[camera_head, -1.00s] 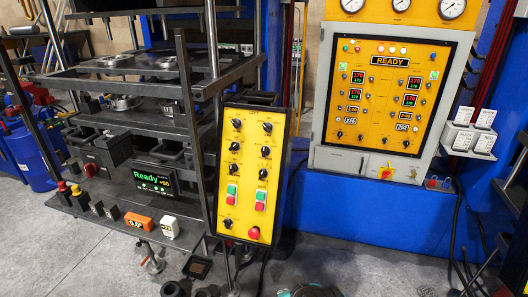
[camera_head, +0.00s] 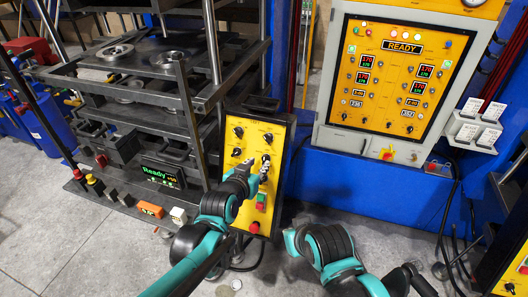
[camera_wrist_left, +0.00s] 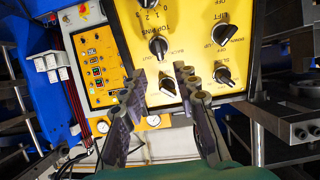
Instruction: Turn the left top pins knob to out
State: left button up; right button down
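The yellow press panel (camera_head: 279,131) carries black rotary knobs in two columns. In the left wrist view, upside down, a knob (camera_wrist_left: 158,47) sits beside lettering that reads TOP PINS, with what looks like BACK and OUT by it. Another knob (camera_wrist_left: 167,85) appears between the fingers of my left gripper (camera_wrist_left: 160,78). These fingers are spread apart and hold nothing visible. In the head view my left gripper (camera_head: 258,168) is in front of the panel's middle and hides several of its knobs. I cannot tell whether it touches the panel.
The dark press frame (camera_head: 183,95) stands left of the panel. A grey cabinet with a yellow READY panel (camera_head: 393,75) stands right. A red push button (camera_head: 254,227) is low on the press panel. My right arm is low at centre right, over floor.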

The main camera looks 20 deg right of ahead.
aim_at(264, 158)
pick_arm(q)
jog(key=x, duration=0.6)
jog(key=shift+w+f, duration=0.15)
jog(key=shift+w, duration=0.05)
grip_shut()
